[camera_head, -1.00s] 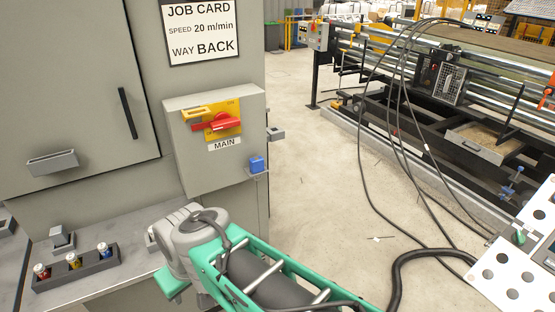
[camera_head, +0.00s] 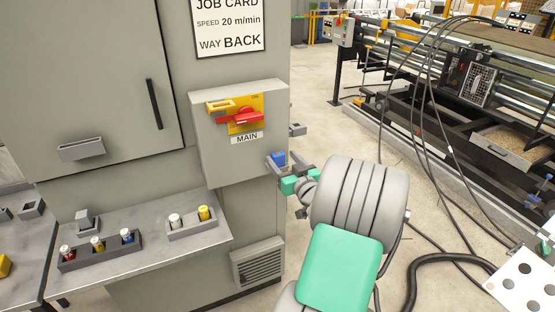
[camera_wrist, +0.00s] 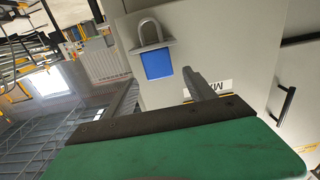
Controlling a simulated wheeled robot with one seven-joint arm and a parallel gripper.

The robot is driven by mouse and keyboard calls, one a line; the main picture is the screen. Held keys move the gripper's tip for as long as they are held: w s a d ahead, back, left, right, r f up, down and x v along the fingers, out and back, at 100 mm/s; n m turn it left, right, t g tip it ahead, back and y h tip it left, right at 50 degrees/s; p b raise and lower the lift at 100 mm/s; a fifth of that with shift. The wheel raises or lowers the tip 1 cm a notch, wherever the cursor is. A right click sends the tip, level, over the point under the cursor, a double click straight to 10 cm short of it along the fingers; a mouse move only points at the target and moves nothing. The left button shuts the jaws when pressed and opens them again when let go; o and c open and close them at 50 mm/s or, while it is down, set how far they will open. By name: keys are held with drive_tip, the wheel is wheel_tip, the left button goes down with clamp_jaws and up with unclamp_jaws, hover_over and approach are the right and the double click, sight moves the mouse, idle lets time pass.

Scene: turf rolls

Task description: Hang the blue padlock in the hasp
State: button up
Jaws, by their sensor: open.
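The blue padlock (camera_head: 278,158) is at the lower right edge of the grey switch box (camera_head: 225,155). In the wrist view the padlock (camera_wrist: 158,64) shows its blue body and grey shackle, with a grey bracket across it. My gripper (camera_head: 290,170) is open close to the padlock. In the wrist view its grey fingers (camera_wrist: 165,92) are apart and the padlock lies beyond their tips, not gripped. The hasp seems to be the yellow piece (camera_head: 221,105) by the red MAIN switch handle (camera_head: 238,116); its opening is too small to judge.
A grey bracket (camera_head: 298,130) sticks out from the box's right side, above my gripper. Below, a metal ledge (camera_head: 150,250) carries holders with coloured pieces (camera_head: 127,236). Black cables (camera_head: 420,120) hang at the right. The floor between cabinet and machine is clear.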

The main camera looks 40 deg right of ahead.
sight(280, 156)
drive_tip(key=p+x, duration=0.1)
drive_tip(key=x, duration=0.2)
drive_tip(key=shift+w, duration=0.4)
drive_tip(key=shift+c, duration=0.5)
clamp_jaws()
